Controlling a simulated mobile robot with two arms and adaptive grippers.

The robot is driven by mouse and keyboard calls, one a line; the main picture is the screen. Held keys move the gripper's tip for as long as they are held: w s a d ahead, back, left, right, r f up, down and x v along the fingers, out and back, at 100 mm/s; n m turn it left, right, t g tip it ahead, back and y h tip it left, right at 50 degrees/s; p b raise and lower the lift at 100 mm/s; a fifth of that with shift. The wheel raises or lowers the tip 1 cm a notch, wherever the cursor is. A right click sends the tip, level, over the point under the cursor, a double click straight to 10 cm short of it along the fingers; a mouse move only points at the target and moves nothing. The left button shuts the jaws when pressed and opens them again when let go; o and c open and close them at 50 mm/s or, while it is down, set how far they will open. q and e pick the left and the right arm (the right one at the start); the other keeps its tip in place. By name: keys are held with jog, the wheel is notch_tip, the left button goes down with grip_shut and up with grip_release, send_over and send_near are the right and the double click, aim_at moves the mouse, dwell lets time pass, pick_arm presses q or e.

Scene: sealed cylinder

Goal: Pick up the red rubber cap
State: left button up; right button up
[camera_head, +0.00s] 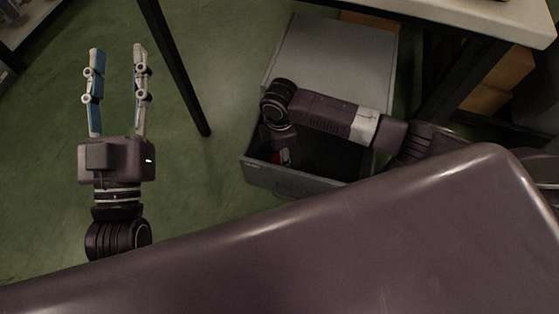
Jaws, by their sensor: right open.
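A small red patch (276,157) shows inside the open grey drawer (270,178), close to my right gripper. It may be the red rubber cap, but most of it is hidden and its shape cannot be made out. My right gripper (285,157) points down into the left part of the drawer and is open. Its fingers are mostly hidden by my own wrist and the dark interior, and I cannot tell whether they touch the red patch. My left gripper (117,50) is at the left, above the green floor, with its two fingers wide apart and nothing between them.
The drawer extends from a grey cabinet (335,55) beneath a white table (480,16). A black table leg (175,70) stands between my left gripper and the drawer. Cardboard boxes (500,80) are at the right. Green floor (225,50) is clear between the leg and cabinet.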

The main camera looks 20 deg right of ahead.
pick_arm(q)
jog(key=s+r+t+h+b, duration=0.1)
jog(key=s+r+t, duration=0.3)
jog(key=r, duration=0.2)
jog(key=shift+s+a+r, duration=0.15)
jog(key=shift+r, duration=0.1)
pick_arm(e)
notch_tip(320, 180, down, 3)
jog(key=shift+r, duration=0.1)
jog(key=c, duration=0.9)
